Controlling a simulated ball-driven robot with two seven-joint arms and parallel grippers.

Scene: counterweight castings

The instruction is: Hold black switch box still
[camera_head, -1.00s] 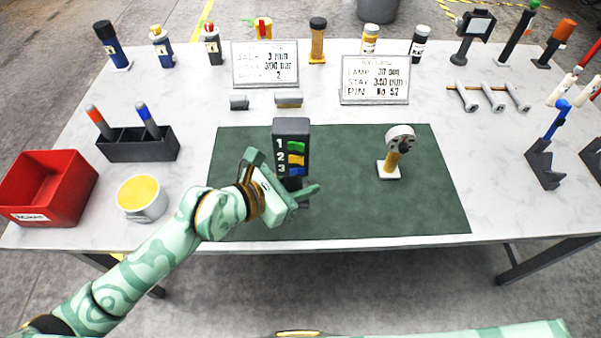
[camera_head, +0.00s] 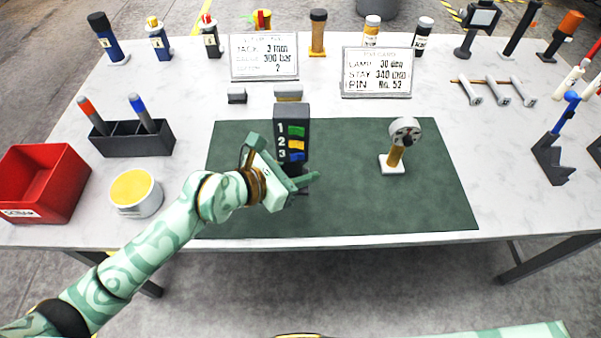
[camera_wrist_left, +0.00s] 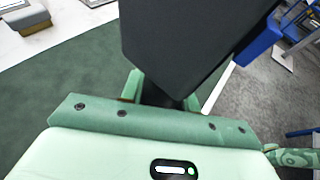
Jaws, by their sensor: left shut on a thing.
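The black switch box (camera_head: 305,125) stands on the green mat (camera_head: 350,205), left of its middle. Its face shows the numbers 1, 2 and 3 beside green, yellow and blue switches. My left gripper (camera_head: 284,166) is shut on its lower part, and the near finger hides some of its base. In the left wrist view the box (camera_wrist_left: 190,45) fills the top middle as a plain dark face, with my left gripper's fingers (camera_wrist_left: 163,92) on either side of its narrow lower part. My right gripper is not in view.
A lamp-like piece with a round grey head (camera_head: 405,131) stands on the mat's right. A red bin (camera_head: 45,185), a yellow-filled cup (camera_head: 135,192) and a dark pen holder (camera_head: 133,140) are at the left. Two sign plates (camera_head: 377,72) stand behind. The mat's front right is clear.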

